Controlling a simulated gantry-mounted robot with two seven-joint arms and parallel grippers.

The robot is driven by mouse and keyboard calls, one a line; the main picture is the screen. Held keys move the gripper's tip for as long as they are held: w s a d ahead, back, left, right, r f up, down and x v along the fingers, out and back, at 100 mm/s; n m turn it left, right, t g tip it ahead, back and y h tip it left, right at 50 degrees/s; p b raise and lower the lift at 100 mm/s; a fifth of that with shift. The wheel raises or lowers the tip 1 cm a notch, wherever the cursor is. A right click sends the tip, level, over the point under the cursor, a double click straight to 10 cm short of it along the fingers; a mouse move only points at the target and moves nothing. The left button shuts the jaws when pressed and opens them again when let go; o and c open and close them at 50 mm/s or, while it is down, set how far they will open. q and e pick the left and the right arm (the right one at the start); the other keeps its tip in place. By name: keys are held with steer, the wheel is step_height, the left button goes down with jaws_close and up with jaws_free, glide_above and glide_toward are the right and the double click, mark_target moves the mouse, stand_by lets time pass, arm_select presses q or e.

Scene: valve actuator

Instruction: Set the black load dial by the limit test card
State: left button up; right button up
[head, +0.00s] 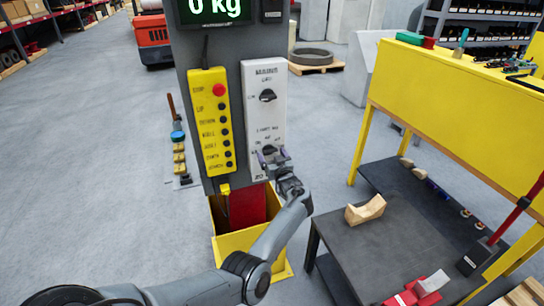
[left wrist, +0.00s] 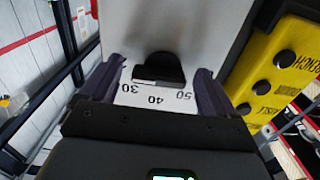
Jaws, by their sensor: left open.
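A white panel (head: 263,112) on the grey column carries two black dials. The upper dial (head: 267,96) is unobstructed under a heading too small to read surely. The lower black dial (head: 270,149) is partly hidden by my left gripper (head: 273,156). In the left wrist view, a black dial (left wrist: 159,67) shows between the open fingers of the left gripper (left wrist: 155,88), with gaps on both sides. Marks 30, 40 and 50 show on the white face beside it. I cannot make out a limit test card. My right gripper is not in view.
A yellow button box (head: 211,122) with a red button hangs beside the panel; it is also close in the left wrist view (left wrist: 285,75). A display (head: 214,10) reads 0 kg. A dark table (head: 400,250) with a wooden block (head: 365,210) and a yellow bench (head: 450,105) stand right.

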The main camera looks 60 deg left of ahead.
arm_select(q)
steer(key=p+v, duration=0.1)
steer(key=v, duration=0.9)
steer(key=shift+d, duration=0.35)
